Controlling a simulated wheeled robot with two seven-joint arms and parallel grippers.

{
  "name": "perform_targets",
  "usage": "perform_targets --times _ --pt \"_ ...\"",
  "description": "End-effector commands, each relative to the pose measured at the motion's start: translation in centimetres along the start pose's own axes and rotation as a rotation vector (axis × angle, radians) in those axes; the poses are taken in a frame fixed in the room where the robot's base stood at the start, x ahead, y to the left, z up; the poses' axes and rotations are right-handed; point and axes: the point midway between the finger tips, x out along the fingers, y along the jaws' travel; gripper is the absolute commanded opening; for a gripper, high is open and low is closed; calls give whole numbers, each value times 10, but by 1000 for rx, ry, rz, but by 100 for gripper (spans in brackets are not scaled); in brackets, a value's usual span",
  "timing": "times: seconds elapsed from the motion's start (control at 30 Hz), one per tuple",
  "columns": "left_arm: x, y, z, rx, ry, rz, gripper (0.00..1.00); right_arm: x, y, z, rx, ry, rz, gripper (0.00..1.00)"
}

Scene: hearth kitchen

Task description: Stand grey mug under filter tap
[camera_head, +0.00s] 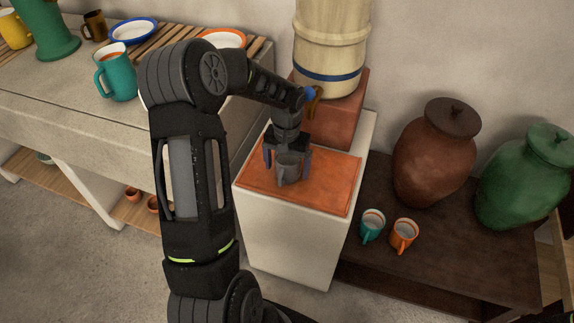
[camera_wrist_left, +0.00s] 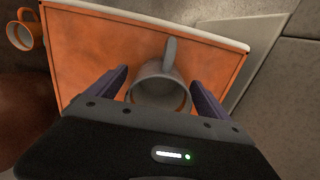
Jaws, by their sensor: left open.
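The grey mug (camera_head: 288,170) stands upright on the orange tiled top (camera_head: 330,188) of a white pedestal, below and a little in front of the filter tap (camera_head: 314,98). The tap sits low on a pale ribbed filter barrel (camera_head: 332,40) with a blue band. My left gripper (camera_head: 287,160) is pointed down with its fingers on either side of the mug. In the left wrist view the mug (camera_wrist_left: 160,88) lies between the two open fingers, its handle toward the top of the picture. Small gaps show beside the mug there. My right gripper is not seen.
A teal mug (camera_head: 372,225) and an orange mug (camera_head: 404,235) stand on a dark low bench to the right. A brown jar (camera_head: 437,150) and a green jar (camera_head: 530,180) stand behind them. A stone counter (camera_head: 60,95) with dishes lies at left.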

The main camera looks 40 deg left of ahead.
Motion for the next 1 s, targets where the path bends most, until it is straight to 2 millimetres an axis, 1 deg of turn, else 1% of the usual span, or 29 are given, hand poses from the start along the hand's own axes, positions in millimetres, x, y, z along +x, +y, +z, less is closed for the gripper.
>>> perform_targets --times 0.13,0.27,0.37,0.7,0.83,1.0 --pt "-4 0 0 0 0 0 90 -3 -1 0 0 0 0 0" --pt "-14 0 -1 -1 4 -1 90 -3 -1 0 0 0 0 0" --pt "-29 0 -2 0 5 -1 90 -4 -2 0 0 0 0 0" --pt "-98 0 -1 0 5 0 90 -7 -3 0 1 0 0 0" --pt "-115 0 -1 1 3 -1 90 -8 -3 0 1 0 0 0" --pt "-123 0 0 0 1 0 90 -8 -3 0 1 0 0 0"
